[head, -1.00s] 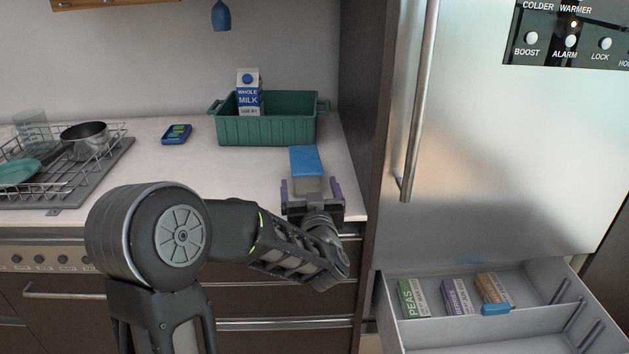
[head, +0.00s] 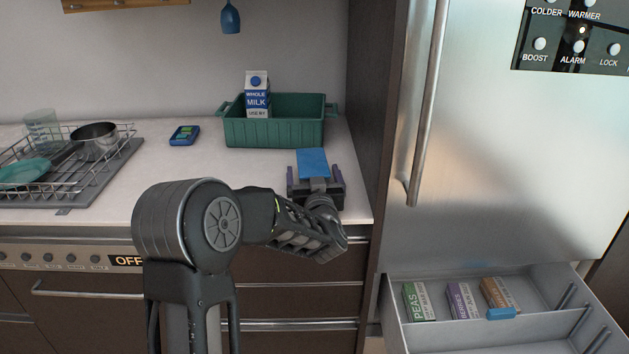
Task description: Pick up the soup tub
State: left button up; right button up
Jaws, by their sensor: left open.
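The soup tub (head: 312,162) appears to be the container with a flat blue lid on the counter, to the front right of the green crate. Its lower part is mostly hidden behind my gripper. My left gripper (head: 315,178) is open, with its purple fingers at the near end of the tub, one towards each side. I cannot tell whether the fingers touch it. My right gripper is not in view.
A green crate (head: 275,130) with a milk carton (head: 257,95) stands behind the tub. A dish rack (head: 60,165) is at left, and a blue device (head: 184,135) lies on clear counter. The fridge (head: 490,150) rises at right above an open drawer (head: 455,340) with boxes.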

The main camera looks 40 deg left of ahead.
pick_arm(q)
jog(key=shift+w+a, duration=0.2)
jog(key=shift+c, duration=0.5)
jog(key=c, duration=1.8)
jog(key=shift+o, duration=0.2)
jog(key=shift+s, duration=0.1)
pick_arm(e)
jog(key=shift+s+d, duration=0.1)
